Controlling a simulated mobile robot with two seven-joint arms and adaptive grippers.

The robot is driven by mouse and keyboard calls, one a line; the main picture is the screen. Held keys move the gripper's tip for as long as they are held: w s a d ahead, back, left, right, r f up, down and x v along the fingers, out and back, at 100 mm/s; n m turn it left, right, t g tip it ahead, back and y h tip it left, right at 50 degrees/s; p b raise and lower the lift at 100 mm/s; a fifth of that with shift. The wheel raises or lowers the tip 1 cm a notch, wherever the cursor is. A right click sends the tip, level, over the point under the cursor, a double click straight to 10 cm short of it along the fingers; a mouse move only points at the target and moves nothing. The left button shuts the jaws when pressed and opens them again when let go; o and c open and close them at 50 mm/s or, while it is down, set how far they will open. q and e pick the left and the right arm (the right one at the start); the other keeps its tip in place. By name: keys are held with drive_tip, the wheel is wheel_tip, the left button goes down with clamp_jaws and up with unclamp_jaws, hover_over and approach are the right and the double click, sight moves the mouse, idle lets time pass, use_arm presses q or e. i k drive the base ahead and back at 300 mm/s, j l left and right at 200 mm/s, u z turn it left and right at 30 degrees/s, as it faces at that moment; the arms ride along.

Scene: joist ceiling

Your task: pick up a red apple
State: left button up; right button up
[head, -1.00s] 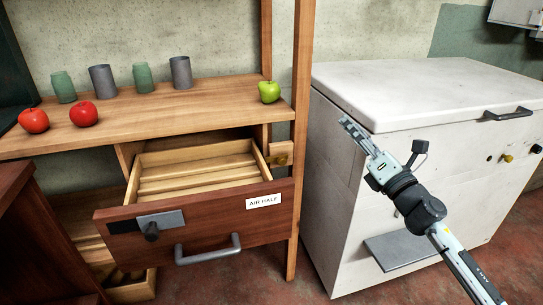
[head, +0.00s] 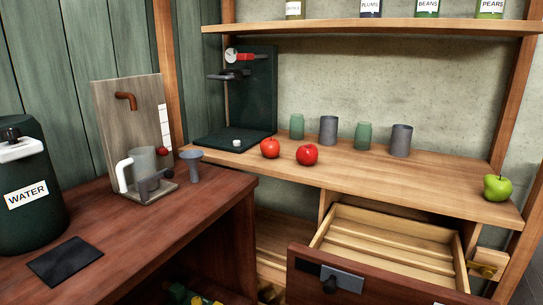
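Two red apples stand side by side on the wooden counter in the head view. One red apple (head: 270,148) is on the left, near the dark green stand. The other red apple (head: 307,155) is just to its right and a little nearer to me. A green apple (head: 497,188) sits at the right end of the same counter (head: 400,180). Neither of my grippers shows in this view.
Green and grey cups (head: 401,140) stand behind the apples. An open drawer (head: 390,240) juts out below the counter. A dark red table (head: 150,225) at left holds a water container (head: 28,185) and a wooden stand (head: 130,110). A jar shelf (head: 400,27) hangs above.

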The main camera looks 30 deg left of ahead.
sight(307, 155)
drive_tip(key=i+l+u, duration=0.1)
drive_tip(key=u, duration=0.35)
drive_tip(key=l+u, duration=0.3)
drive_tip(key=u, duration=0.15)
drive_tip(key=l+u, duration=0.25)
drive_tip(key=u, duration=0.2)
drive_tip(key=i+l+u, duration=0.1)
drive_tip(key=l+u, duration=0.25)
drive_tip(key=u, duration=0.15)
drive_tip(key=l+u, duration=0.45)
